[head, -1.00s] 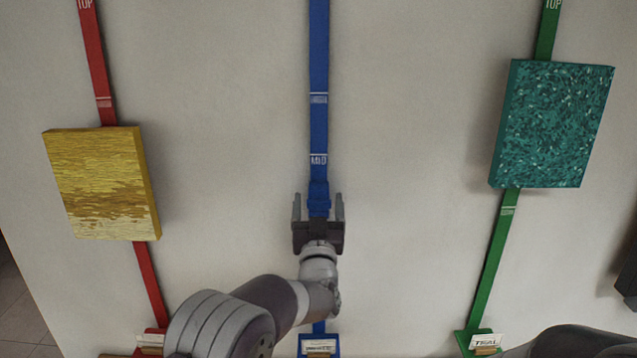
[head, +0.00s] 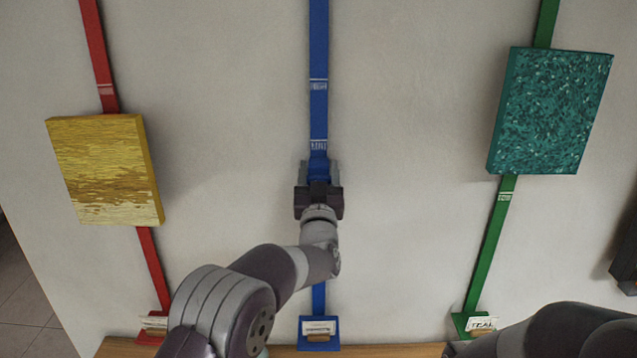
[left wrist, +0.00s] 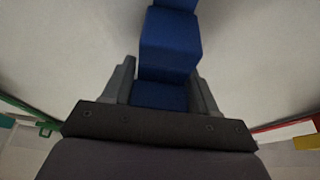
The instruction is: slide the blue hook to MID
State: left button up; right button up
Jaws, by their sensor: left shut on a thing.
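The blue hook (head: 319,168) sits on the blue vertical rail (head: 318,50), just below the white MID label (head: 318,146). My left gripper (head: 319,172) is shut on the hook, with a finger on each side of it. In the left wrist view the blue hook (left wrist: 168,58) is a blocky piece between the two fingers of my left gripper (left wrist: 170,88). The gripper body hides the lower part of the hook. My right gripper is not in view.
A yellow painted panel (head: 105,170) hangs on the red rail (head: 152,268) at left. A teal speckled panel (head: 550,112) hangs on the green rail (head: 491,240) at right. A wooden ledge (head: 390,350) runs along the bottom. The wall around the blue rail is clear.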

pick_arm(q)
notch_tip(320, 180, up, 11)
jog(key=shift+r+p, duration=0.1)
jog(key=shift+p, duration=0.7)
jog(key=o, duration=1.4)
jog(key=shift+s, duration=0.25)
jog(key=b+v, duration=0.8)
jog(key=v, duration=0.4)
jog(key=shift+s+f, duration=0.25)
jog(key=shift+s, duration=0.05)
